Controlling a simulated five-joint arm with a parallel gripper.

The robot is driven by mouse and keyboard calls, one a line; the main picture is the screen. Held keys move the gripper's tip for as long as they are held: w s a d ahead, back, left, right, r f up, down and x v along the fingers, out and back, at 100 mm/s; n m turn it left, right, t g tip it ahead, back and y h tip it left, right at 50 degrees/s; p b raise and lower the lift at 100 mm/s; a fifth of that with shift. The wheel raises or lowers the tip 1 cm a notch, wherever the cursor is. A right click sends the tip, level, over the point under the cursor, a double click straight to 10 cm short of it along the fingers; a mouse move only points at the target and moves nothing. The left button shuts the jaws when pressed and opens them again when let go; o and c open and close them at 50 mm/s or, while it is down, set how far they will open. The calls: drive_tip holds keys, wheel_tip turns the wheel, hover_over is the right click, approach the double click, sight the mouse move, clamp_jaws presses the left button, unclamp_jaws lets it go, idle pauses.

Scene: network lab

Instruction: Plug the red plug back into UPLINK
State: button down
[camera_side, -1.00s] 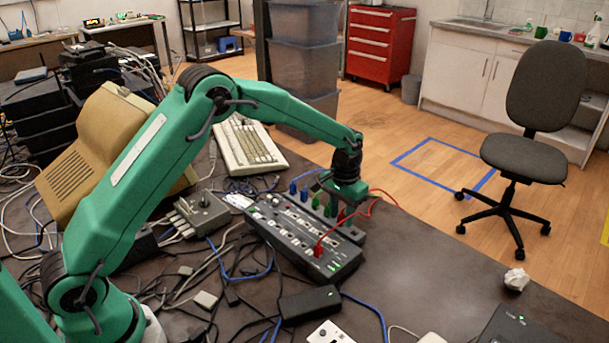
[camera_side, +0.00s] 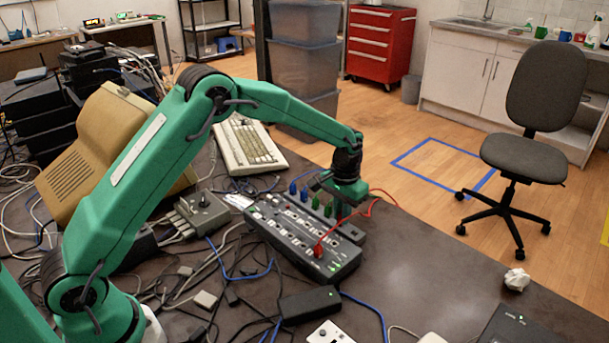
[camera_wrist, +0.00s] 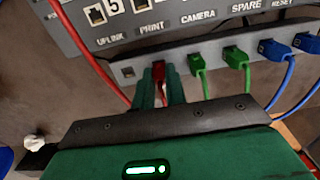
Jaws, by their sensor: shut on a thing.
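The red plug (camera_wrist: 159,74) sits at the grey strip (camera_wrist: 218,47) beside the labelled switch box. My gripper (camera_wrist: 161,82) is shut on it, with a dark green finger on each side. Whether the plug is fully seated in the strip is hidden by the fingers. The UPLINK port (camera_wrist: 97,15) is on the box, up and left of the plug in the wrist view, and looks empty. In the side view my gripper (camera_side: 342,208) is at the strip's right part, behind the switch box (camera_side: 300,240), and hides the held plug.
Green plugs (camera_wrist: 237,58) and blue plugs (camera_wrist: 267,48) stand in the strip to the right. An empty strip socket (camera_wrist: 127,71) is left of my fingers. A red cable (camera_side: 384,193) loops to another red plug (camera_side: 318,250) on the box. Loose cables cover the left bench.

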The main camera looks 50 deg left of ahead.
drive_tip(key=shift+r, duration=0.2)
drive_tip(key=shift+r, duration=0.3)
drive_tip(key=shift+r, duration=0.35)
drive_tip(key=shift+r, duration=0.7)
drive_tip(key=c, duration=2.1)
unclamp_jaws()
drive_tip(key=shift+r, duration=0.55)
drive_tip(key=shift+c, duration=0.2)
drive_tip(key=shift+d, duration=0.1)
clamp_jaws()
drive_tip(key=shift+s+d+r, duration=0.15)
drive_tip(key=shift+s+r, duration=0.05)
drive_tip(key=shift+s, duration=0.05)
drive_tip(key=s+d+r, duration=0.3)
drive_tip(key=s+d, duration=0.1)
drive_tip(key=s, duration=0.3)
drive_tip(key=shift+r, duration=0.25)
